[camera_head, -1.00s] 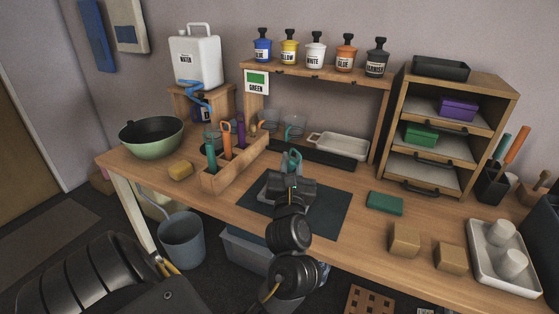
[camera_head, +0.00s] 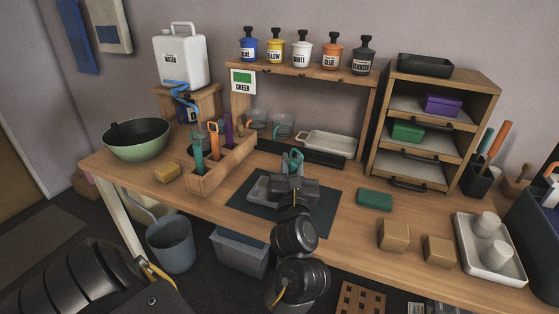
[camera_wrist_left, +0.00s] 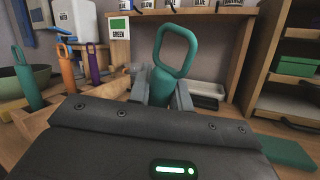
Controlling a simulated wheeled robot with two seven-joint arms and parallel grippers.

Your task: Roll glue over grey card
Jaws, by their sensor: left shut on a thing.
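My left gripper (camera_head: 292,168) is shut on a teal tool with a loop handle (camera_head: 294,155), above the dark mat in the middle of the table. In the left wrist view the teal tool (camera_wrist_left: 162,88) stands upright between the two fingers (camera_wrist_left: 161,97); its lower end is hidden. A grey card (camera_head: 258,188) lies on the dark mat (camera_head: 240,200), partly covered by my gripper. I cannot tell whether the tool touches it. My right gripper is not in view.
A wooden caddy (camera_head: 225,168) with several coloured handled tools stands left of the mat. A green block (camera_head: 374,199), two tan blocks (camera_head: 393,236) and a white tray (camera_head: 465,257) lie to the right. A wooden drawer unit (camera_head: 378,135) stands behind.

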